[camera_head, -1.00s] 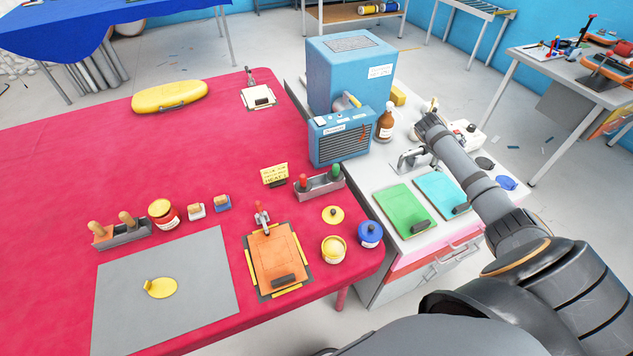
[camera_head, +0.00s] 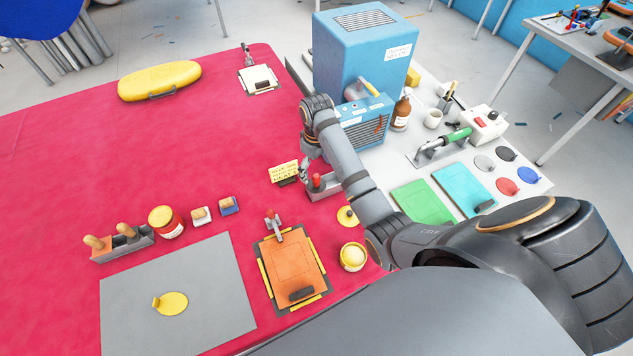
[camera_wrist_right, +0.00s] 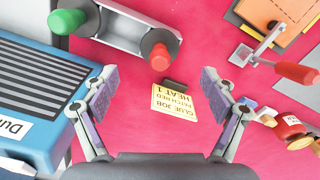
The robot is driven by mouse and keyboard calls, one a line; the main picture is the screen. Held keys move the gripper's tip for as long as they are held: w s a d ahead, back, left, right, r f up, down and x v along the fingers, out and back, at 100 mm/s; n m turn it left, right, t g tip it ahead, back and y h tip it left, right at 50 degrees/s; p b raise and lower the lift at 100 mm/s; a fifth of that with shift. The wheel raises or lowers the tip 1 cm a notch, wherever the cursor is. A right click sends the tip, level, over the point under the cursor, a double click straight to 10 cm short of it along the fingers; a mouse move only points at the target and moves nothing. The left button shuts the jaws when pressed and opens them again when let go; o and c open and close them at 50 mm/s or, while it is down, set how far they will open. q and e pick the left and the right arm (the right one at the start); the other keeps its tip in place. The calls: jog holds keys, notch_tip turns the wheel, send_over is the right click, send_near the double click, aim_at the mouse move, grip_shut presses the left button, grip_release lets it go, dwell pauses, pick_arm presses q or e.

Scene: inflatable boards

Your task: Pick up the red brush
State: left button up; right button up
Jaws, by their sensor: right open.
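The red brush (camera_head: 316,181) stands in a grey holder (camera_head: 326,195) on the red table, with its red handle up. In the right wrist view the red brush (camera_wrist_right: 160,55) shows ahead, between the fingertips in the picture. A green-handled brush (camera_wrist_right: 67,22) stands at the other end of the holder (camera_wrist_right: 122,28); my arm hides it in the head view. My right gripper (camera_head: 305,172) is above the table beside the holder. In the wrist view my right gripper (camera_wrist_right: 157,80) is open and empty, fingers apart. My left gripper is not in view.
A yellow sign (camera_head: 284,172) stands left of the holder. A blue heater box (camera_head: 364,122) is close behind. An orange board in a clamp frame (camera_head: 292,272) and a yellow pot (camera_head: 352,257) are in front.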

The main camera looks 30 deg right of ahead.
aim_at(316, 176)
jog(key=shift+w+f, duration=0.1)
jog(key=shift+f, duration=0.45)
jog(key=shift+w+a+f, duration=0.1)
jog(key=shift+w+f, duration=0.05)
jog(key=shift+f, duration=0.15)
notch_tip(316, 176, down, 2)
jog(key=shift+f+p, duration=0.1)
jog(key=shift+p, duration=0.7)
jog(key=shift+s+f, duration=0.2)
jog(key=shift+f, duration=1.25)
jog(key=shift+w, duration=0.1)
jog(key=c, duration=1.4)
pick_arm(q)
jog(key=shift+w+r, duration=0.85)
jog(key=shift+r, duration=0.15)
pick_arm(e)
jog(key=shift+s+f, duration=0.1)
jog(key=shift+s, duration=0.15)
grip_shut()
